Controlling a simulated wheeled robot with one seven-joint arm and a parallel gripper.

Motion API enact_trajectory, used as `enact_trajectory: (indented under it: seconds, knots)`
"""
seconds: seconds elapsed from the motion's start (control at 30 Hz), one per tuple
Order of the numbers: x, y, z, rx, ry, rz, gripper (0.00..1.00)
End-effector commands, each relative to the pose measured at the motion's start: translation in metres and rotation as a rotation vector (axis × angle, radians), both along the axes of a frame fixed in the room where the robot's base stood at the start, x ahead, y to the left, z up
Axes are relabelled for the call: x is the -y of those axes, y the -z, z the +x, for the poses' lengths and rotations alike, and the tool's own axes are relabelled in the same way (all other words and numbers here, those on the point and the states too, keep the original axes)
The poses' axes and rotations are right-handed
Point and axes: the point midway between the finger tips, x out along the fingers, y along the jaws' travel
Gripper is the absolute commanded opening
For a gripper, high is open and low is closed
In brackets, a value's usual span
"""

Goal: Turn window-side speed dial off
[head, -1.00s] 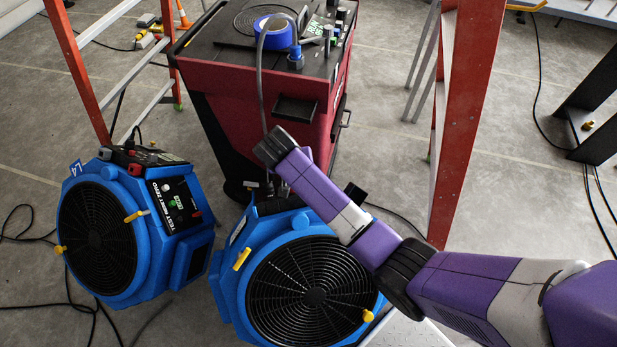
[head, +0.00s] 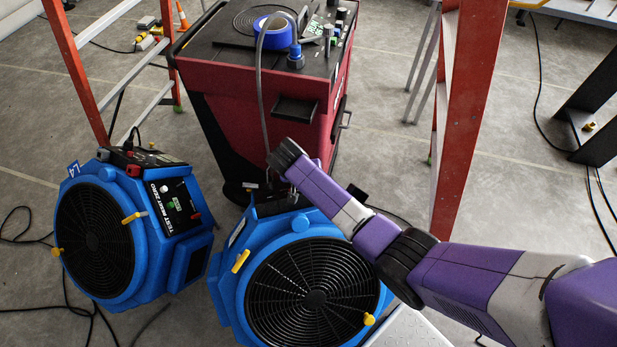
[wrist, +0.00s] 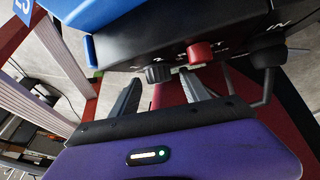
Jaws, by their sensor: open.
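Two blue fans with black round grilles stand on the floor: a left fan (head: 95,240) and a middle fan (head: 232,290). In the wrist view a black panel (wrist: 120,50) carries a dark grey dial (wrist: 158,74) and a red knob (wrist: 201,52). My gripper (wrist: 161,78) is open and empty, with one finger on each side of the grey dial in the picture. I cannot tell whether they touch it.
Orange ladder legs (head: 466,110) rise at the right and left. Black cables lie on the floor. A black cable plug (wrist: 268,57) sits beside the red knob.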

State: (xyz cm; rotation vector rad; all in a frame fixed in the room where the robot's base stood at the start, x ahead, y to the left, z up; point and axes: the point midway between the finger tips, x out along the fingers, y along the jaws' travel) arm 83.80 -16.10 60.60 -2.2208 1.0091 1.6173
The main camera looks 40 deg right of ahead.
Motion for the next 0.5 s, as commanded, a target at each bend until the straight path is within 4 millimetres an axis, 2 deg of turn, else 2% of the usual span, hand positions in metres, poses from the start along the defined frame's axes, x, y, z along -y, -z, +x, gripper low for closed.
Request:
enact_trajectory:
  seconds: [0.13,0.4,0.5]
  knots:
    - [-0.0001,-0.0003,0.0,0.0,0.0,0.0,0.52]
    - [-0.0002,-0.0004,-0.0001,0.0,0.0,0.0,0.0]
    - [-0.0001,-0.0004,-0.0001,0.001,0.0,0.001,0.0]
